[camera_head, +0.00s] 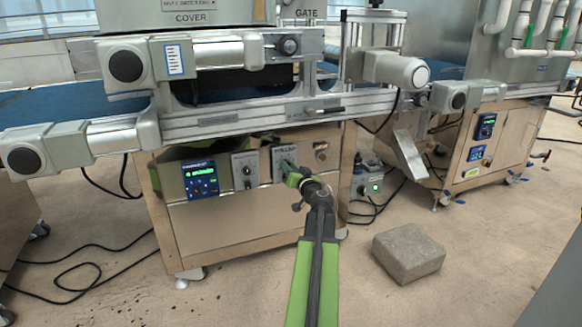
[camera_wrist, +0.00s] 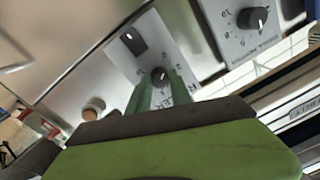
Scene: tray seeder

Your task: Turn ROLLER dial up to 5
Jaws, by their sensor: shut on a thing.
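The ROLLER panel (camera_head: 279,153) is a grey plate on the front of the steel cabinet. In the head view my gripper (camera_head: 289,168) is at this plate and covers most of it, including the dial. In the wrist view the ROLLER dial (camera_wrist: 160,75) is a small black knob with a white pointer mark. The plate (camera_wrist: 150,56) appears tilted there. The green fingers of my gripper (camera_wrist: 160,84) are on both sides of the knob and shut on it. The scale numbers around it are partly hidden and too small to read.
A similar plate with a black dial (camera_wrist: 253,18) sits beside it, also seen in the head view (camera_head: 246,171). A blue-screen controller (camera_head: 200,181) is farther left. A conveyor rail (camera_head: 250,117) runs above. A concrete block (camera_head: 408,253) lies on the floor at right.

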